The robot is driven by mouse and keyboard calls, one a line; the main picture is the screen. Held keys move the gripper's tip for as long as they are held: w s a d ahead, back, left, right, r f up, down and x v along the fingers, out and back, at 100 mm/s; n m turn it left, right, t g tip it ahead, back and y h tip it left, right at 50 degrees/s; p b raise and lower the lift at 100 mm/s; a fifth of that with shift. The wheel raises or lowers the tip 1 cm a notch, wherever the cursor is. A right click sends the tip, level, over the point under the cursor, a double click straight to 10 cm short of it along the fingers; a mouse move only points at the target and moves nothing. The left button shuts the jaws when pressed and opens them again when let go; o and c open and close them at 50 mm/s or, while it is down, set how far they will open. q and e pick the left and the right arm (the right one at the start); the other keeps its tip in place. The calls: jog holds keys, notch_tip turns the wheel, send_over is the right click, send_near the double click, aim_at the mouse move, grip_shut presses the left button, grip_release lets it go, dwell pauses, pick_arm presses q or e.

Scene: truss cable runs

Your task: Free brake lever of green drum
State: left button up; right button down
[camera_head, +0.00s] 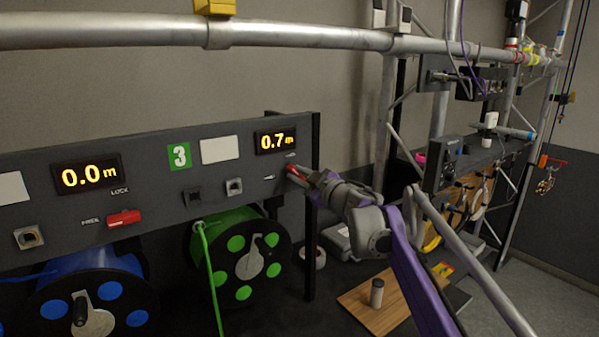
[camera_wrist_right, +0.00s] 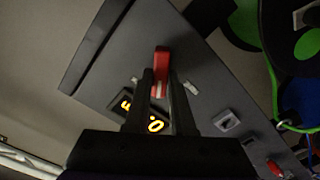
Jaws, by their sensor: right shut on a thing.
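The green drum (camera_head: 237,262) hangs below the dark panel (camera_head: 140,165) in the head view, with a green cable (camera_head: 210,280) running down from it. Its red brake lever (camera_wrist_right: 162,58) is on the panel below the display reading 0.7 m (camera_head: 276,141). My right gripper (camera_head: 296,172) reaches the panel from the right and is shut on this lever. In the right wrist view the fingers (camera_wrist_right: 161,88) lie on both sides of the lever's lower part, and its red upper part sticks out beyond them. The fingers partly hide the lever in the head view. My left gripper is not in view.
A blue drum (camera_head: 85,300) hangs at left, with its own red lever (camera_head: 124,218) and a 0.0 m display (camera_head: 87,177). A metal pipe (camera_head: 150,30) crosses above the panel. A wooden board (camera_head: 365,307) with a small cylinder (camera_head: 377,292) lies below my right arm.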

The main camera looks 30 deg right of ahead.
jog(key=n, duration=0.2)
jog(key=n+p, duration=0.1)
jog(key=n, duration=0.2)
jog(key=shift+a+f+n, duration=0.15)
jog(key=shift+n, duration=0.15)
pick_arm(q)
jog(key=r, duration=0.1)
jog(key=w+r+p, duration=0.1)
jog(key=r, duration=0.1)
pick_arm(e)
jog(key=n, duration=0.4)
jog(key=shift+f+n, duration=0.2)
jog(key=shift+n, duration=0.2)
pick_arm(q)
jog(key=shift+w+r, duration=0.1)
pick_arm(e)
jog(key=shift+n, duration=0.3)
jog(key=c, duration=0.8)
grip_release()
jog(key=shift+o, duration=0.2)
jog(key=shift+s, duration=0.1)
